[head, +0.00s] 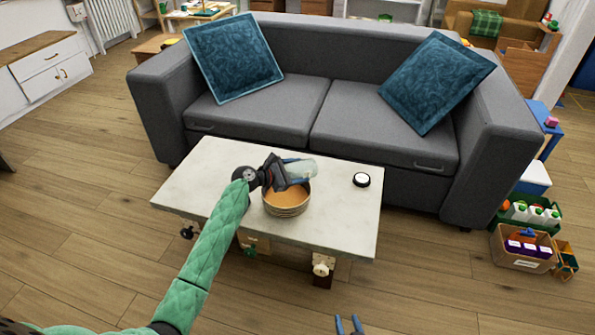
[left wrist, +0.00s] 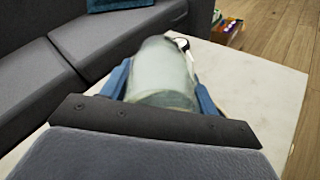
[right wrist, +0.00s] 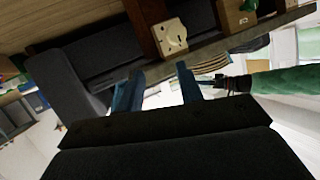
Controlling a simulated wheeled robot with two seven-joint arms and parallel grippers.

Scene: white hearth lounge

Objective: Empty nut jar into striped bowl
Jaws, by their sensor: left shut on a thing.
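The pale, see-through jar (head: 304,169) lies tilted nearly on its side above the striped bowl (head: 287,211). My left gripper (head: 291,171) is shut on the jar, which also fills the middle of the left wrist view (left wrist: 162,75) between the two blue fingers. The bowl stands upright on the low table, with an orange-tan inside. I cannot tell whether nuts are in the jar or the bowl. The bowl's ribbed side shows in the right wrist view (right wrist: 212,64). My right gripper (head: 349,325) is open and empty, low in front of the table.
A round black-and-white lid (head: 361,180) lies on the pale table (head: 340,222), right of the bowl. A grey sofa (head: 385,145) with two blue cushions stands close behind the table. Boxes (head: 523,250) of bottles and other items sit on the floor at right. The table's right side is mostly clear.

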